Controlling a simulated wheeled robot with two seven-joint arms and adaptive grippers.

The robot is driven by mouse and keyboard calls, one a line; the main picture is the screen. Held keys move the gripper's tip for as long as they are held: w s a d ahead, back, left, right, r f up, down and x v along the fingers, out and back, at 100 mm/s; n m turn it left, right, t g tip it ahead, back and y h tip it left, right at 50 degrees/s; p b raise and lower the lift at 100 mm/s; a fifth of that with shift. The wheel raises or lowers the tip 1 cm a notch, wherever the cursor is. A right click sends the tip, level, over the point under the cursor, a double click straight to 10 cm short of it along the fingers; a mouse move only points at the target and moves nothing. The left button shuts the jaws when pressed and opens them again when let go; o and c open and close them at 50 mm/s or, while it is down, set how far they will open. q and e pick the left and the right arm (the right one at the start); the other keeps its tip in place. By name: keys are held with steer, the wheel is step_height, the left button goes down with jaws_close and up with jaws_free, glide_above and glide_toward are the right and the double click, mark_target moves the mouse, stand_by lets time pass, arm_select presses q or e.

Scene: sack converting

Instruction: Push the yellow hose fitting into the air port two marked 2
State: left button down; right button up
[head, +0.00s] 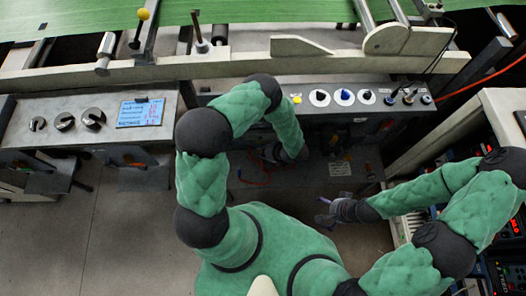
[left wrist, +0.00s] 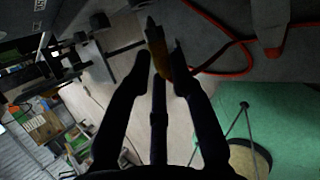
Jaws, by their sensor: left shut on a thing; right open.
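My left gripper (head: 270,154) is low in front of the right-hand control panel, partly hidden by my own arm. In the left wrist view its two fingers (left wrist: 160,63) are closed around the yellow hose fitting (left wrist: 157,48), which has a grey tip pointing away from the gripper. An orange-red hose (left wrist: 222,70) runs close by the fitting; where it joins is hard to see. In the head view the fitting cannot be made out. Air port two and its mark cannot be read in either view. My right gripper (head: 326,212) is open and empty, apart from the panel.
The panel (head: 270,105) carries a yellow button (head: 297,100) and several dark knobs. Equipment racks (head: 500,200) stand at the right. The floor at lower left is clear.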

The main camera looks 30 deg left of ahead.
arm_select(q)
steer(key=shift+w+a, duration=0.55)
steer(key=shift+w, duration=0.3)
stand_by(0.8)
steer(key=c, duration=1)
jaws_free()
steer(key=shift+c, duration=0.2)
steer(key=v, duration=1.2)
